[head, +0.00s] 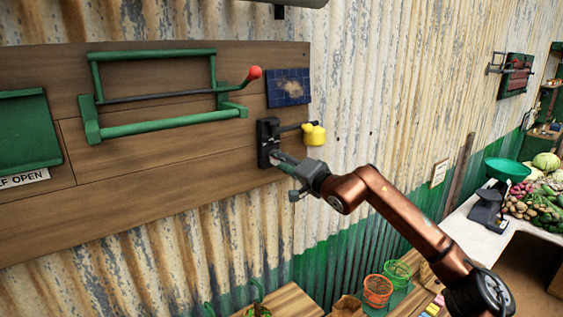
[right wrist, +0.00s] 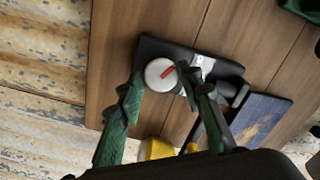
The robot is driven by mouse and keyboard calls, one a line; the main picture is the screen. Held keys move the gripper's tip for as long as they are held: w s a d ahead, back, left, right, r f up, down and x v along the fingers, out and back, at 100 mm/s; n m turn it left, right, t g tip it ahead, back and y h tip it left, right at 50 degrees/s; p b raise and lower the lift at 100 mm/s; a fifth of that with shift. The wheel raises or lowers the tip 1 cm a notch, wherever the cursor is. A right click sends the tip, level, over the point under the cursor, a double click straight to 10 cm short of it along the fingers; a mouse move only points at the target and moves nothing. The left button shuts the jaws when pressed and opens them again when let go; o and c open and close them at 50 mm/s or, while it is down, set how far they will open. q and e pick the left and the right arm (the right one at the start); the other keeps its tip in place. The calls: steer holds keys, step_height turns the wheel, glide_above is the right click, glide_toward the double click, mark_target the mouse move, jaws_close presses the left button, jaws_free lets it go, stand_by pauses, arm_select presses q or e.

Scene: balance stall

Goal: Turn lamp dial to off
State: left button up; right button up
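The dial (right wrist: 160,73) is a round pale grey knob with a red mark, set on a black plate (right wrist: 222,68) on the wooden board. In the right wrist view the red mark lies slanted across the dial. In the head view the black plate (head: 267,132) is on the board's right end, and the dial is hard to make out behind my gripper. My right gripper (head: 281,159) is at the plate's lower part. In the right wrist view its green fingers (right wrist: 157,76) are apart, one on each side of the dial; I cannot tell whether they touch it. My left gripper is out of view.
A black rod with a yellow piece (head: 314,135) sticks out right of the plate. A blue panel (head: 289,88) is above it. A green frame with a red-knobbed lever (head: 254,73) is at upper left. A stall table (head: 487,223) with produce stands right.

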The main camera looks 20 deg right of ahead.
steer(key=shift+o, duration=1.4)
steer(key=shift+r, duration=0.1)
steer(key=v, duration=1.2)
